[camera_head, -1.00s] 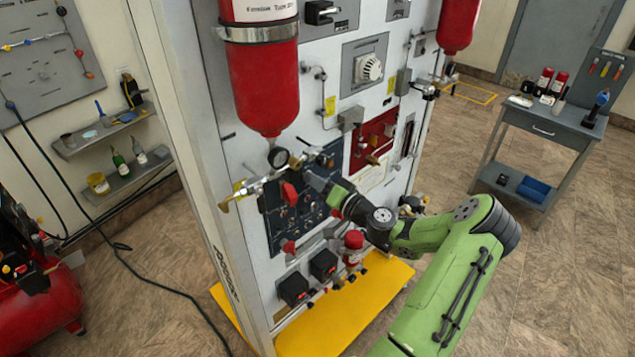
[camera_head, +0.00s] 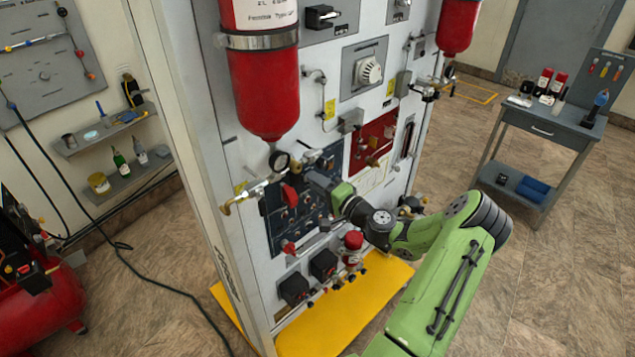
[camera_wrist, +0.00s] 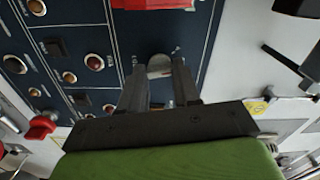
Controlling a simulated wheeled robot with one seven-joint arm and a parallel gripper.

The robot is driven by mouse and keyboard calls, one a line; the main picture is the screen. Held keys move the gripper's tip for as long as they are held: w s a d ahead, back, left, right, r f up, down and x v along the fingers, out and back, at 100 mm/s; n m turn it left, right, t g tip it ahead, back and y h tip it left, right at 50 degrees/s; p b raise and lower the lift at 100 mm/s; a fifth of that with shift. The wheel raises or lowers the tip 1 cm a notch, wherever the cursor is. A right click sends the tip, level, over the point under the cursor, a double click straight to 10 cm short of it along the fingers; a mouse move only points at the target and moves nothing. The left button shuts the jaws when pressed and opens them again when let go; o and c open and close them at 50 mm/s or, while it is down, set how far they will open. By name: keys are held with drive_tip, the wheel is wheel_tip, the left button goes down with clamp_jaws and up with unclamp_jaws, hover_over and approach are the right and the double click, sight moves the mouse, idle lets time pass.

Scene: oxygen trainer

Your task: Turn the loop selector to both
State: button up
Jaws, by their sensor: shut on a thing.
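The dark blue control panel (camera_head: 276,232) is on the front of the trainer stand. It also fills much of the wrist view (camera_wrist: 133,38). A small grey knob (camera_wrist: 158,66), which seems to be the loop selector, sits on the panel between my fingertips. My gripper (camera_wrist: 159,75) is shut on this knob. In the head view my gripper (camera_head: 311,182) reaches the panel's upper right part and hides the knob. The knob's marking and pointing direction cannot be read.
A red handle (camera_head: 289,195) and a pressure gauge (camera_head: 279,160) are close to the left of my gripper. A large red cylinder (camera_head: 265,85) hangs above. Red-topped fittings (camera_head: 353,240) stick out below. Open floor lies to the right, before a grey side table (camera_head: 550,125).

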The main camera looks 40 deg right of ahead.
drive_tip(key=shift+m, duration=1)
drive_tip(key=shift+p, duration=0.3)
drive_tip(key=o, duration=1.1)
drive_tip(key=shift+c, duration=0.2)
drive_tip(key=s+b, duration=0.2)
drive_tip(key=s, duration=1.3)
drive_tip(key=shift+s+d+b, duration=0.25)
drive_tip(key=shift+s+b, duration=0.1)
drive_tip(key=shift+s, duration=0.05)
